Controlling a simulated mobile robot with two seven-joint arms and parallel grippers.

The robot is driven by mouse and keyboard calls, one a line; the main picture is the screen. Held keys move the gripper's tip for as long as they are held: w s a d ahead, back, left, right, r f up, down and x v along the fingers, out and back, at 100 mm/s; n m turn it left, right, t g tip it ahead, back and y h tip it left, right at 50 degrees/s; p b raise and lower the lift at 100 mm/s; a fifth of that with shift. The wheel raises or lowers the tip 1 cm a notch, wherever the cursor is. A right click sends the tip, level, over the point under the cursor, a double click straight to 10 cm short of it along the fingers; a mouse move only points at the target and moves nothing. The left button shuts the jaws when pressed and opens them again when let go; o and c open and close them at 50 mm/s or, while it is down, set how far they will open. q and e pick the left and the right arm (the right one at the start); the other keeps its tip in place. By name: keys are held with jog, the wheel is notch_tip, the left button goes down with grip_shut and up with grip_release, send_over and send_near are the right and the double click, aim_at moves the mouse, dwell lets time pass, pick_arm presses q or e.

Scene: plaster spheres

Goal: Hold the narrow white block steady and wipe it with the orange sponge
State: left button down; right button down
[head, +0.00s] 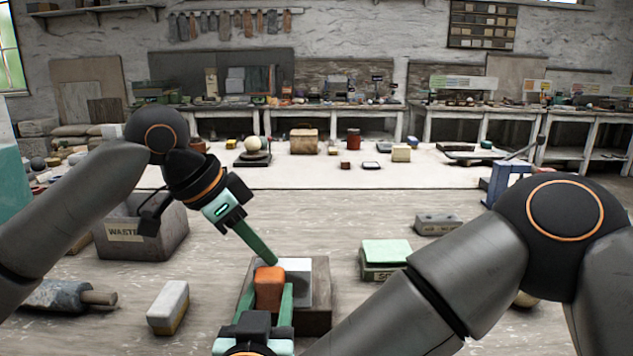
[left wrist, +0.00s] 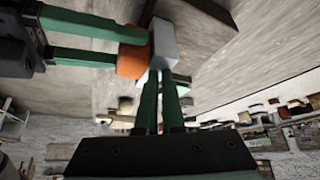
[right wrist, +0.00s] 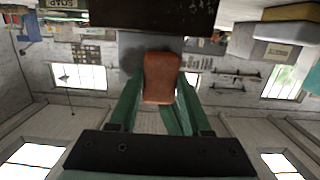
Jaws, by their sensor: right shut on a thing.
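The narrow white block (head: 299,282) stands at a brown wooden box (head: 317,320) in the middle front of the head view. In the left wrist view the pale block (left wrist: 165,42) is beside the orange sponge (left wrist: 131,62). My right gripper (head: 270,300) is shut on the sponge, which the right wrist view shows between its fingers (right wrist: 159,78). The sponge is against or very close to the block's side. My left gripper (left wrist: 163,85) comes down from the upper left, fingertips at the block's end. Its fingers are close together; whether they grip the block is unclear.
A white-and-yellow block (head: 168,306) lies left of the wooden box, with a grey roller-like thing (head: 68,297) farther left. A grey waste bin (head: 135,228) stands behind. A green-topped soap box (head: 385,257) is right of the wooden box.

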jog(key=shift+f, duration=1.5)
jog(key=shift+r, duration=1.85)
jog(key=shift+s+f, duration=0.7)
jog(key=shift+f, duration=0.2)
jog(key=shift+w, duration=0.75)
